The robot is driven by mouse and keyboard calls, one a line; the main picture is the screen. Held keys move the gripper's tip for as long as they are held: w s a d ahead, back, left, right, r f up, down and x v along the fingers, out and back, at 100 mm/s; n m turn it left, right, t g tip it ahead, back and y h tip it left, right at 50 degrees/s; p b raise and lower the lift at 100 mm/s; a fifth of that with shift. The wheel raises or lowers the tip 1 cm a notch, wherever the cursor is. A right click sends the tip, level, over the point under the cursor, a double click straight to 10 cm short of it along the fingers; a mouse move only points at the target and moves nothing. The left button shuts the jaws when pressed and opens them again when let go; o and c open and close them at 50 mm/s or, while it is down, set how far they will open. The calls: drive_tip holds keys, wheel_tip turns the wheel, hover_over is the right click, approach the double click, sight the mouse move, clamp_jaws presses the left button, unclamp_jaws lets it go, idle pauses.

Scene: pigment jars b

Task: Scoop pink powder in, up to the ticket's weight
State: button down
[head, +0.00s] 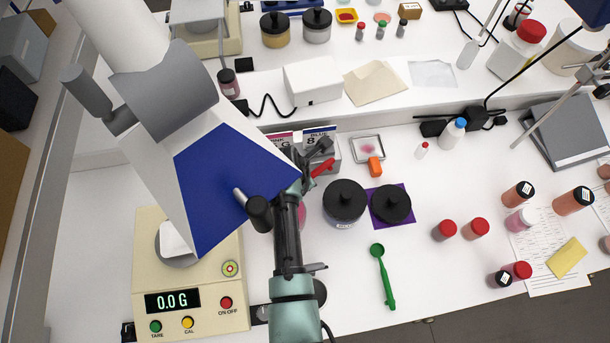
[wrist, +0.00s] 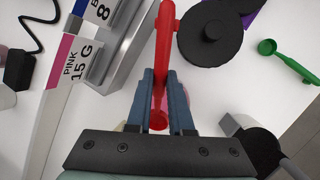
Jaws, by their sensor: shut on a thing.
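My gripper (head: 309,168) is shut on a red scoop (head: 322,167), whose long red handle also shows between the fingers in the wrist view (wrist: 165,45). A pink round patch (head: 302,213) shows beside my gripper, mostly hidden by it; in the wrist view pink shows behind the fingers, but I cannot tell if the scoop touches it or carries powder. A beige scale (head: 190,285) at lower left reads 0.0 G, with a small white dish (head: 177,240) on its pan, partly covered by my arm. Tickets stand behind my gripper; the pink one (wrist: 72,60) reads PINK 15 G.
A black-lidded jar (head: 344,198) stands just right of my gripper, close to a black lid (head: 390,203) over a purple mat (head: 407,218). A green scoop (head: 381,272) lies in front. Red-capped jars (head: 445,231) stand further right. The front middle table is mostly clear.

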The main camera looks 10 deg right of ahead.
drive_tip(key=shift+s+d, duration=0.1)
drive_tip(key=shift+a+f, duration=0.25)
drive_tip(key=shift+f, duration=0.1)
drive_tip(key=f+h+b, duration=0.1)
drive_tip(key=a+f+t+h+b, duration=0.1)
drive_tip(key=h+b, duration=0.1)
drive_tip(key=shift+s+a+f, duration=0.1)
drive_tip(key=shift+s+a, duration=0.2)
drive_tip(key=shift+s, duration=0.05)
wheel_tip(320, 180, down, 6)
drive_tip(key=a+b, duration=0.1)
drive_tip(key=b, duration=0.3)
drive_tip(key=shift+s+a, duration=0.35)
idle(0.6)
